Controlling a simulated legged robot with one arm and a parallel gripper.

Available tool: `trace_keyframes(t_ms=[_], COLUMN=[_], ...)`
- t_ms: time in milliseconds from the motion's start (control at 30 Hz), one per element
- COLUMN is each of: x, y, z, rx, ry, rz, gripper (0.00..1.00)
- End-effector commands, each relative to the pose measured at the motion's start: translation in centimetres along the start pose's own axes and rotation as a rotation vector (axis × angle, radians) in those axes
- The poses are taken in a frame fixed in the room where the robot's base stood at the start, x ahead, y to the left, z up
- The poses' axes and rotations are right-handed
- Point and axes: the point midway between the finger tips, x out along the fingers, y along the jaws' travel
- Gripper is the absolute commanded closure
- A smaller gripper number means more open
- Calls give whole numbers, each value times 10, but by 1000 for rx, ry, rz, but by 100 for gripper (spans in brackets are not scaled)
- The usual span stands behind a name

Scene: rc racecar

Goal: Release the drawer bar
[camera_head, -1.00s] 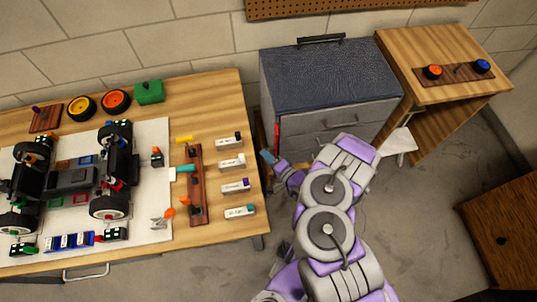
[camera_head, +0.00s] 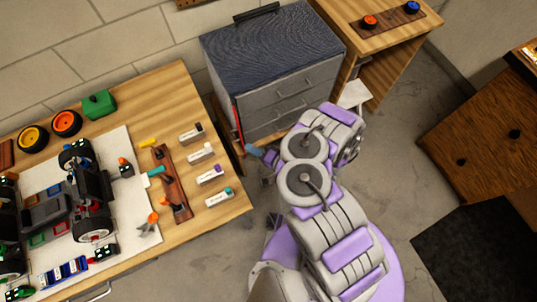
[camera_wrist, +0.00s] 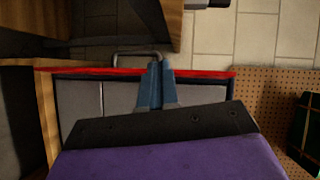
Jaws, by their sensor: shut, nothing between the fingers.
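The grey drawer cabinet (camera_head: 285,98) has a dark blue textured top and stacked drawers with handles. A thin red bar (camera_head: 238,128) shows at its front left edge. In the wrist view the red bar (camera_wrist: 205,73) runs across the picture along the cabinet's edge. My gripper (camera_head: 258,152) is low at the cabinet's front left, close to the red bar. In the wrist view the blue fingers of my gripper (camera_wrist: 155,68) are together and empty, overlapping the bar's line. I cannot tell whether they touch it. My arm hides part of the lower drawers.
A wooden workbench (camera_head: 215,150) with a car, wheels and small labelled boxes stands at left. A wooden stand (camera_head: 335,40) with orange and blue buttons is behind right. A brown cabinet (camera_head: 480,130) and a dark mat (camera_head: 480,250) are at right. Floor between is clear.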

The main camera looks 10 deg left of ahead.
Motion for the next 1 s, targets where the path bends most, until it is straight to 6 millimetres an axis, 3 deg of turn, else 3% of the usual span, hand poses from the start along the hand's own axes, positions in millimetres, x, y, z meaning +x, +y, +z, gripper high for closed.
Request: trace_keyframes(t_ms=[200, 400, 1000], x=[-47, -71, -78], y=[-1, 0, 1], z=[-1, -1, 0], rx=[1, -1, 0], ry=[3, 2, 0], rz=[6, 3, 2], gripper=[100, 100, 100])
